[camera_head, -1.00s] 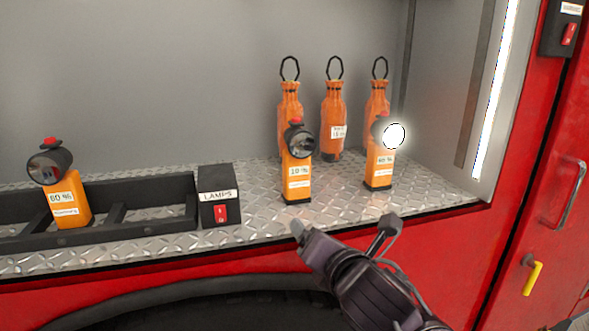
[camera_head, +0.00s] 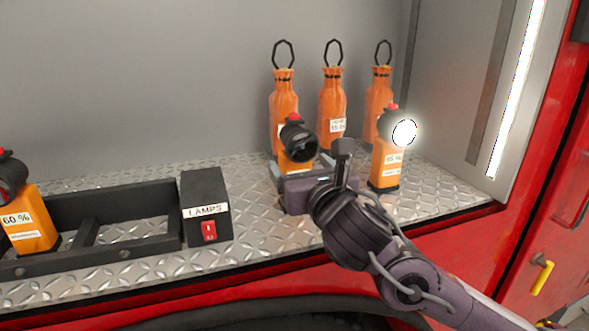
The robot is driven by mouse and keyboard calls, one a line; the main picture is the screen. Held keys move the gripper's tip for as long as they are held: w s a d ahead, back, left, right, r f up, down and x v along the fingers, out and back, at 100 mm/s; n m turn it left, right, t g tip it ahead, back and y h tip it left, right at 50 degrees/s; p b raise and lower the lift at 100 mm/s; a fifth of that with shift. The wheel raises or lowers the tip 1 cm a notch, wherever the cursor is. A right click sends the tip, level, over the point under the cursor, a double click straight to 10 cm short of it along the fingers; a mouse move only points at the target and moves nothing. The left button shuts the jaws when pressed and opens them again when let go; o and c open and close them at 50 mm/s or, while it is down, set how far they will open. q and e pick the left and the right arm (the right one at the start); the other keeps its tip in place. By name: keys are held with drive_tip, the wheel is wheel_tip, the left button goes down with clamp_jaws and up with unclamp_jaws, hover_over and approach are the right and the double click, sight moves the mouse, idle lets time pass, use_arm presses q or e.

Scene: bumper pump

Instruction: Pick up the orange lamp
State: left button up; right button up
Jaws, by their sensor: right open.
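Three orange lamps with black heads and red tops are in view. The middle lamp (camera_head: 297,145) stands on the metal shelf, unlit, its lower body hidden by my right gripper. The right lamp (camera_head: 387,160) stands upright on the shelf with its head lit, and its label seems to read 95 %. The left lamp (camera_head: 30,222), labelled 60 %, sits in a black rack at the left edge, partly cut off. My right gripper (camera_head: 314,172) is open, at the middle lamp's body; I cannot tell whether it touches. My left gripper is not in view.
Several orange bottles with black loops, one of them the middle bottle (camera_head: 332,100), stand behind the lamps. A black LAMPS switch box (camera_head: 206,195) stands beside the black rack (camera_head: 110,205). The tread-plate shelf (camera_head: 440,195) is clear at the right, near the side wall.

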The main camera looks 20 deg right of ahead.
drive_tip(key=shift+w+d+r+p, duration=0.1)
drive_tip(key=shift+w+r+p, duration=0.1)
drive_tip(key=shift+w+p, duration=0.35)
drive_tip(key=shift+w+d+r+p, duration=0.1)
drive_tip(key=shift+w+r+p, duration=0.1)
drive_tip(key=shift+w+p, duration=0.3)
drive_tip(key=w, duration=0.2)
drive_tip(key=shift+w+f+p, duration=0.25)
drive_tip(key=shift+w+p, duration=0.05)
drive_tip(key=shift+p, duration=0.1)
drive_tip(key=shift+w+f, duration=0.1)
drive_tip(key=shift+w, duration=0.15)
drive_tip(key=shift+s, duration=0.1)
drive_tip(key=c, duration=1.3)
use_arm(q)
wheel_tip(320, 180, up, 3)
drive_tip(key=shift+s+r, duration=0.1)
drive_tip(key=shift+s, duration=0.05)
use_arm(e)
drive_tip(key=shift+c, duration=0.7)
drive_tip(key=shift+r, duration=0.2)
